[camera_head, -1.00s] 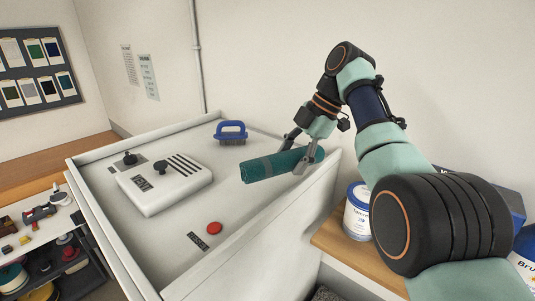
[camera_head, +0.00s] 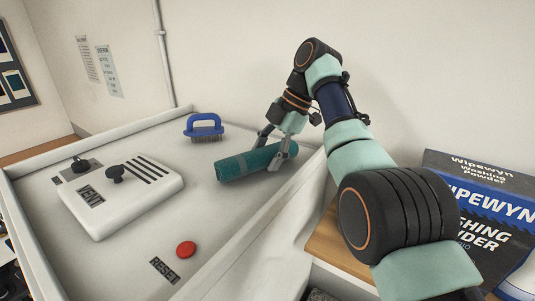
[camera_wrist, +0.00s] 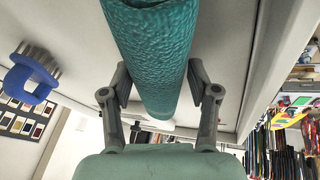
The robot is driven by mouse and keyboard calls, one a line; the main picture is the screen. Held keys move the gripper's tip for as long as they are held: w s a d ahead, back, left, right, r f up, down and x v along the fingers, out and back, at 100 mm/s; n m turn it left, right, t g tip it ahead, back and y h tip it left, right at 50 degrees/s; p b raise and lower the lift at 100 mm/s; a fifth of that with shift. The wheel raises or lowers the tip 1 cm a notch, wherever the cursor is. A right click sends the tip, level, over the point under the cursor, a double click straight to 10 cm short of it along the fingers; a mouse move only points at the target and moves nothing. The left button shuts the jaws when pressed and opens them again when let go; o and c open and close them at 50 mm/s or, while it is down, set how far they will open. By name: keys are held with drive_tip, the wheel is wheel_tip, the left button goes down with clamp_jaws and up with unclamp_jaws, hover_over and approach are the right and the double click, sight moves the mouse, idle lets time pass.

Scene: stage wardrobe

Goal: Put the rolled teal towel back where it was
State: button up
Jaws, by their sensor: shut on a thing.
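The rolled teal towel (camera_head: 243,165) is over the right part of the white machine top (camera_head: 225,225), in the head view. In the wrist view the towel (camera_wrist: 160,60) runs between the two fingers of my gripper (camera_wrist: 160,90). I cannot tell whether the towel touches the top or hangs just above it.
A blue-handled brush (camera_head: 204,127) stands behind the towel. A raised white vent box (camera_head: 125,190) with a black knob is at left. A red button (camera_head: 186,249) sits near the front. A washing powder box (camera_head: 480,205) stands right of the machine. Bare top lies between button and towel.

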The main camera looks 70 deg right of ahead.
sight(271, 147)
drive_tip(key=shift+f, duration=0.15)
drive_tip(key=o, duration=1.2)
drive_tip(key=p+v, duration=0.6)
drive_tip(key=v, duration=0.1)
drive_tip(key=shift+r, duration=0.5)
drive_tip(key=shift+s, duration=0.1)
